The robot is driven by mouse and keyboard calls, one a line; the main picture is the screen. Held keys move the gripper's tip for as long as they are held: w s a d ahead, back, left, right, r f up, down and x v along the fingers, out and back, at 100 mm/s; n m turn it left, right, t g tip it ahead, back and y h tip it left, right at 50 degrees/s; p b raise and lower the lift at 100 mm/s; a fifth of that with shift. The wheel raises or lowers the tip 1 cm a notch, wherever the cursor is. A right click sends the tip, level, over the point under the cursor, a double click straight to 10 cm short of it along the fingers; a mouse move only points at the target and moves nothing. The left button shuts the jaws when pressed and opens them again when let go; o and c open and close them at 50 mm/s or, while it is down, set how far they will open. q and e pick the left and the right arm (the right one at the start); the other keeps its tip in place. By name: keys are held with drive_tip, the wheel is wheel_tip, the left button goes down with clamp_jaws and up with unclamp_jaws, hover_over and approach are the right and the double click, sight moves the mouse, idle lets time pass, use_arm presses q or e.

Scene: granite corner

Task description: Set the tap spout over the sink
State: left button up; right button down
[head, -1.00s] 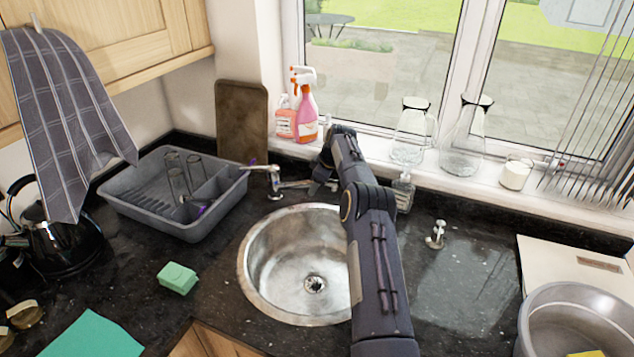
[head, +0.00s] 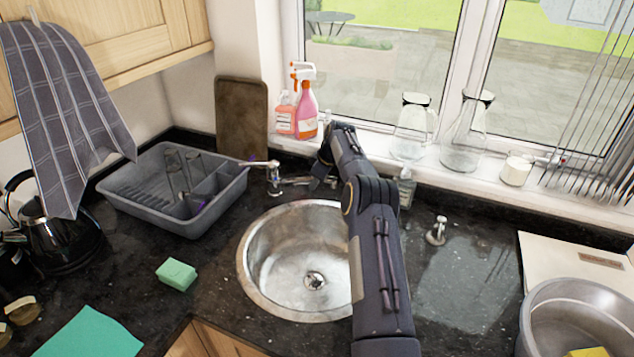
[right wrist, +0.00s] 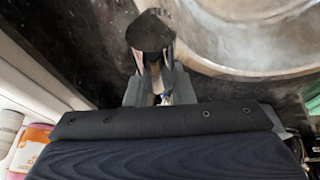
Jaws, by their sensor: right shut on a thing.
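The chrome tap (head: 274,182) stands behind the round steel sink (head: 272,268). Its spout (head: 297,181) points right along the back of the sink, not out over the bowl's middle. My right gripper (head: 322,178) is at the spout's far end, partly hidden by my own arm. In the right wrist view, my right gripper (right wrist: 157,88) is shut on the spout, whose dark, shiny end (right wrist: 150,35) shows beyond the fingers. The sink (right wrist: 235,40) lies beyond it at the upper right. My left gripper is not in view.
A grey dish rack (head: 150,205) with glasses stands left of the tap. A green sponge (head: 177,275) lies left of the sink. Spray bottles (head: 306,108) and glass jugs (head: 411,130) line the sill. A metal pot (head: 575,315) stands at the right.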

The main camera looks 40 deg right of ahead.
drive_tip(key=s+a+m+h+b, duration=0.1)
drive_tip(key=a+m+h+b, duration=0.2)
drive_tip(key=a+m+b, duration=0.4)
drive_tip(key=shift+a+b, duration=0.8)
drive_tip(key=shift+a, duration=0.7)
drive_tip(key=c, duration=1.3)
unclamp_jaws()
drive_tip(key=shift+o, duration=0.2)
drive_tip(key=b+v, duration=0.1)
drive_tip(key=v, duration=0.7)
